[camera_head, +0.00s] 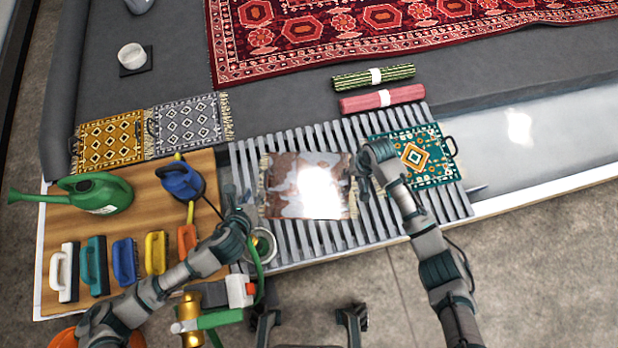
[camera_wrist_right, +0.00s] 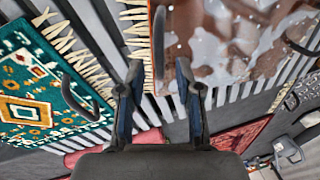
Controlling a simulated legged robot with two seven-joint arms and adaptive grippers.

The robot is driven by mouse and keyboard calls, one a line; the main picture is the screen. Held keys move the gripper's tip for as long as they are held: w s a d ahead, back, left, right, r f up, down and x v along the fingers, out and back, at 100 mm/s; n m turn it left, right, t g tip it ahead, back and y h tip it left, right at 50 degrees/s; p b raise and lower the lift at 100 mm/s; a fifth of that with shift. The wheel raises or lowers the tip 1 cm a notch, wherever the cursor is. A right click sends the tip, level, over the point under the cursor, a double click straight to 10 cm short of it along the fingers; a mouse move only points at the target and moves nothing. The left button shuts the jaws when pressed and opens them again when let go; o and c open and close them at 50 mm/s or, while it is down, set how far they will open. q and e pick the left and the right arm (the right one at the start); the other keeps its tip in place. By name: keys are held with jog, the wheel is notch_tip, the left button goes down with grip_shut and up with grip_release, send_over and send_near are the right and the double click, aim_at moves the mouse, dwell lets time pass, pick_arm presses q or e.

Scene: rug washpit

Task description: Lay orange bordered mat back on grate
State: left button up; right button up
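A mat with brown and pale foamy patches (camera_head: 283,190) lies flat on the slatted grate (camera_head: 436,206), a bright glare at its middle. In the right wrist view its near edge shows an orange-brown strip, with foam over the pattern (camera_wrist_right: 215,45) and dark handles on two sides. Foam hides most of its design, so I cannot be sure it is the orange bordered mat. My right gripper (camera_head: 361,180) is at its right edge, fingers apart and empty in the right wrist view (camera_wrist_right: 158,78). My left gripper (camera_head: 238,193) is beside its left edge, fingers apart and apparently empty.
A teal mat (camera_head: 431,172) lies on the grate's right end. Rolled green (camera_head: 373,77) and pink (camera_head: 381,98) rugs lie behind the grate.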

jog(key=w+v, duration=0.1)
jog(key=v, duration=0.9)
jog(key=shift+s, duration=0.5)
